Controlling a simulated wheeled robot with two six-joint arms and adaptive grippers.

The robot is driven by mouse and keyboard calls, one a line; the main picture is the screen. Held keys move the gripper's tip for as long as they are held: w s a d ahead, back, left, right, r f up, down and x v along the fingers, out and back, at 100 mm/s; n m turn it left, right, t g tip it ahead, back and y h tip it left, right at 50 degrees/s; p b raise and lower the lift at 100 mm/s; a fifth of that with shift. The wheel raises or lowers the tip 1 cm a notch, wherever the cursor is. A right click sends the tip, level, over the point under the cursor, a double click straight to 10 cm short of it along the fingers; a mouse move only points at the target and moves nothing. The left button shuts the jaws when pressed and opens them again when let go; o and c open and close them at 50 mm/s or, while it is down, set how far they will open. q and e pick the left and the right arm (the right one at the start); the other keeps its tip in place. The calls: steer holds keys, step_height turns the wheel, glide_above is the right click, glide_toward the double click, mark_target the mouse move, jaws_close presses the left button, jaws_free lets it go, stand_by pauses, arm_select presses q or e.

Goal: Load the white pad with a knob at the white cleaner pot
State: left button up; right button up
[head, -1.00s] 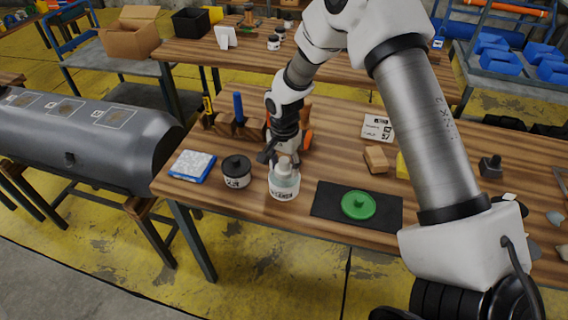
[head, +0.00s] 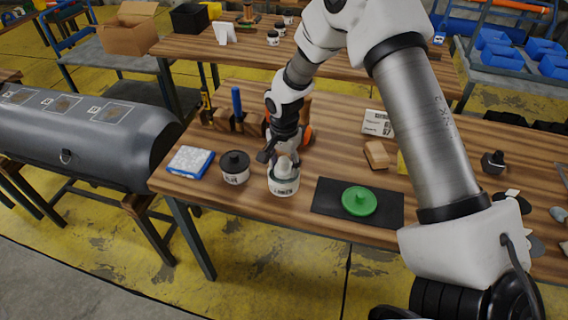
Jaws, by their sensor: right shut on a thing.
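The white cleaner pot (head: 284,187) stands near the front edge of the table, with a dark-printed label on its side. The white pad with a knob (head: 284,166) is at the pot's mouth and appears partly inside the rim. Its lower part is hidden by the pot. My right gripper (head: 279,152) is shut on the pad from above and behind, and the arm hides part of it. My left gripper is not in view.
A black-lidded pot (head: 235,167) stands close to the left, beside a blue-and-white pad (head: 191,162). A green disc with a knob (head: 359,201) lies on a black mat (head: 328,203) to the right. A wooden tool rack (head: 222,119) is behind.

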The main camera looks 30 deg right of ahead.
mark_target(284, 158)
steer(key=shift+f, duration=0.4)
steer(key=shift+f, duration=0.1)
stand_by(1.6)
step_height(284, 158, up, 7)
steer(key=p, duration=0.6)
steer(key=shift+p, duration=0.4)
